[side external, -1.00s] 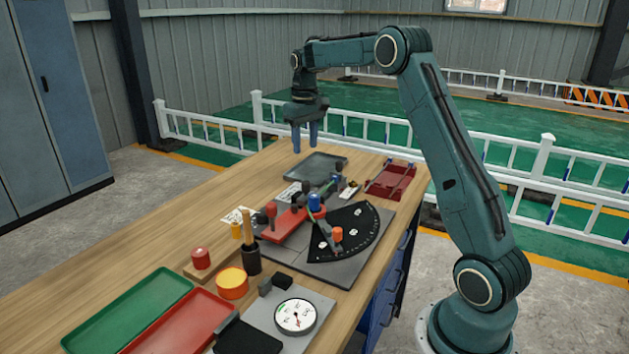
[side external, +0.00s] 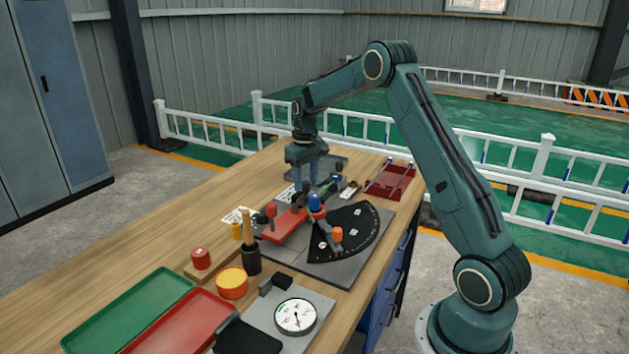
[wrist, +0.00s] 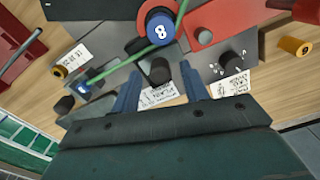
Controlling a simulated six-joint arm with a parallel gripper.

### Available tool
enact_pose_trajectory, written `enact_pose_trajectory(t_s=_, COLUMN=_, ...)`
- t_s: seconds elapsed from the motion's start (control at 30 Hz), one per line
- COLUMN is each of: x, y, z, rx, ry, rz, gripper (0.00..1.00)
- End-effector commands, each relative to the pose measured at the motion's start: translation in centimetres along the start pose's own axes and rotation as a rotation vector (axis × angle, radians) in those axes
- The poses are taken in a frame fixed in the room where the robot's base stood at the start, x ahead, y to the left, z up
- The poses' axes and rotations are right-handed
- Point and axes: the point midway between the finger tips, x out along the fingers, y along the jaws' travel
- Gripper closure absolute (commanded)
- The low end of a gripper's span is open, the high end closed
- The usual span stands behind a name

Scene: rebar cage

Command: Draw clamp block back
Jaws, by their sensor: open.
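A dark upright knob (wrist: 159,71) stands between my fingertips in the wrist view, beside a green rod (wrist: 126,61). It seems to belong to the clamp block, whose body I cannot clearly make out. My gripper (side external: 306,180) points down over the far end of the bending fixture. It is open, with its blue fingers apart on either side of the knob; I see no contact. In the wrist view my gripper (wrist: 158,84) hides what lies below.
A blue-topped roller (side external: 316,204) and a black angle dial (side external: 350,228) stand close to the gripper. Green (side external: 130,312) and red (side external: 182,325) trays fill the near table.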

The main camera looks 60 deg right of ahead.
Motion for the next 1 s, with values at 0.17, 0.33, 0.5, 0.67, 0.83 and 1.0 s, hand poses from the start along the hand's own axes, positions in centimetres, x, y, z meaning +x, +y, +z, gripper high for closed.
enact_pose_trajectory(t_s=0.17, x=0.0, y=0.0, z=0.0, rx=0.000, ry=0.000, rz=0.000, gripper=0.55)
enact_pose_trajectory(t_s=0.33, x=0.0, y=0.0, z=0.0, rx=0.000, ry=0.000, rz=0.000, gripper=0.81)
enact_pose_trajectory(t_s=0.5, x=0.0, y=0.0, z=0.0, rx=0.000, ry=0.000, rz=0.000, gripper=1.00)
enact_pose_trajectory(t_s=0.67, x=0.0, y=-0.1, z=-0.2, rx=0.000, ry=0.000, rz=0.000, gripper=1.00)
enact_pose_trajectory(t_s=0.83, x=0.1, y=-0.3, z=-1.2, rx=-0.002, ry=-0.001, rz=0.000, gripper=1.00)
enact_pose_trajectory(t_s=1.0, x=0.0, y=-0.6, z=-1.9, rx=-0.002, ry=0.001, rz=0.000, gripper=1.00)
